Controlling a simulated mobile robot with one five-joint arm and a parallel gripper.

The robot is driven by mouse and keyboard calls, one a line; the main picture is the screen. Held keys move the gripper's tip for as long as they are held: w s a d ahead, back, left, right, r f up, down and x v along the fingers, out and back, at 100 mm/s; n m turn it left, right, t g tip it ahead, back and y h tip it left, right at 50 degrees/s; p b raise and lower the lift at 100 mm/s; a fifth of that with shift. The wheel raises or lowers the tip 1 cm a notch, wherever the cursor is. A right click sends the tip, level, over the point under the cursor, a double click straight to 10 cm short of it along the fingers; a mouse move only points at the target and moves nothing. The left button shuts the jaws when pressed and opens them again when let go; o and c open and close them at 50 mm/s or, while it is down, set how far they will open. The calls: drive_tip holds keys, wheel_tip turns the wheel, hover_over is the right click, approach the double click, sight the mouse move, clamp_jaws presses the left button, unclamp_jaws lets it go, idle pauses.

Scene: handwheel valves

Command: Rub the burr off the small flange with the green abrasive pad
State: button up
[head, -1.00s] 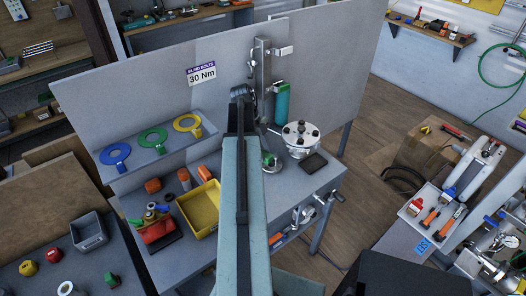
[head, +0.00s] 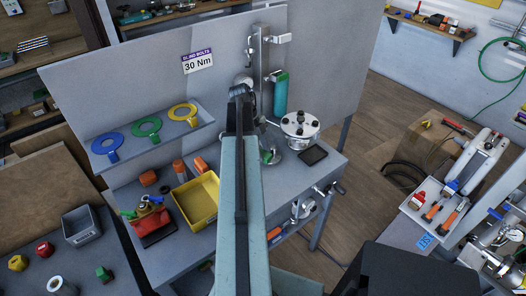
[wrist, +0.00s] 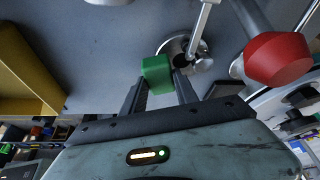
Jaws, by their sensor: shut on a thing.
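My gripper (wrist: 158,88) is shut on the green abrasive pad (wrist: 157,73), a block held between the two fingertips in the wrist view. A small round metal flange (wrist: 172,46) lies just beyond the pad, with a shiny fitting on it. I cannot tell if the pad touches it. In the head view a bit of green pad (head: 266,157) shows beside my arm, by the flange (head: 275,156) on the bench. My arm hides the gripper there. The burr is too small to make out.
A yellow tray (head: 197,202) stands left of my arm. A larger studded flange (head: 300,124) and a dark flat plate (head: 313,155) are to the right. A green cylinder (head: 280,94) hangs behind. In the wrist view, a red knob (wrist: 278,58) is close on the right.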

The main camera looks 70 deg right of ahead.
drive_tip(key=shift+f+b, duration=0.7)
drive_tip(key=shift+f, duration=0.05)
drive_tip(key=shift+s, duration=0.15)
drive_tip(key=shift+s+a+r, duration=0.1)
drive_tip(key=shift+s+a, duration=0.05)
drive_tip(key=shift+s, duration=0.4)
drive_tip(key=shift+s+a+r, duration=0.1)
drive_tip(key=shift+s+a, duration=0.05)
drive_tip(key=shift+s, duration=0.35)
drive_tip(key=shift+f, duration=0.1)
drive_tip(key=shift+w+d, duration=0.1)
drive_tip(key=shift+w, duration=0.05)
drive_tip(key=shift+w+d+f, duration=0.1)
drive_tip(key=shift+w+d, duration=0.05)
drive_tip(key=shift+w, duration=0.4)
drive_tip(key=shift+w+d, duration=0.1)
drive_tip(key=shift+w, duration=0.45)
drive_tip(key=shift+s, duration=0.15)
